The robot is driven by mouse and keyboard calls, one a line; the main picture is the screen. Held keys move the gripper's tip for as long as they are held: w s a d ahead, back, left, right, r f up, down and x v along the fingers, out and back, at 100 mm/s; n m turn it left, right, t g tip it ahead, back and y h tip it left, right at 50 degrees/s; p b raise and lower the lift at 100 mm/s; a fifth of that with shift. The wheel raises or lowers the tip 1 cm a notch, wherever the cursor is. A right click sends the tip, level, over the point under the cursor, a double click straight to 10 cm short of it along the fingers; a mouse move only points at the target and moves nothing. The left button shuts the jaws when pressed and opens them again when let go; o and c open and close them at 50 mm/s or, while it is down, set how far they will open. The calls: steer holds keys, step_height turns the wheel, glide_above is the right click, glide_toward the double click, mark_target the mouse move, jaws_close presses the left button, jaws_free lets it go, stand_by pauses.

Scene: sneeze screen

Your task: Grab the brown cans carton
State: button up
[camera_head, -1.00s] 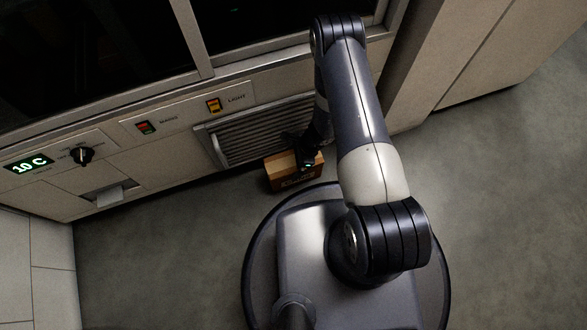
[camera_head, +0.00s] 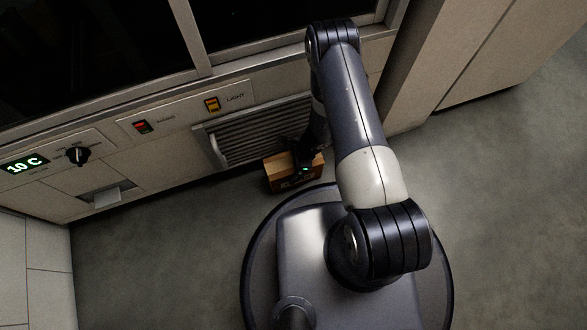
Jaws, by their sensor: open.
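The brown cans carton (camera_head: 281,174) stands on the floor, close to the vented lower front of the counter and just beyond my round base. My arm reaches out and down to it. My gripper (camera_head: 302,167) is at the carton's right part, over or against its top; I cannot tell whether it touches. The fingers are dark and small here, and the arm hides part of the carton's right side. My gripper is open, and the carton still rests on the floor.
The counter front with its vent grille (camera_head: 260,132) rises right behind the carton. A control panel with a lit display (camera_head: 25,164), a knob (camera_head: 78,154) and switches is at the left. Cabinets (camera_head: 480,60) stand at the right. The floor (camera_head: 160,255) is clear left and right of my base.

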steer(key=shift+f, duration=0.1)
steer(key=shift+c, duration=0.5)
steer(key=c, duration=1.7)
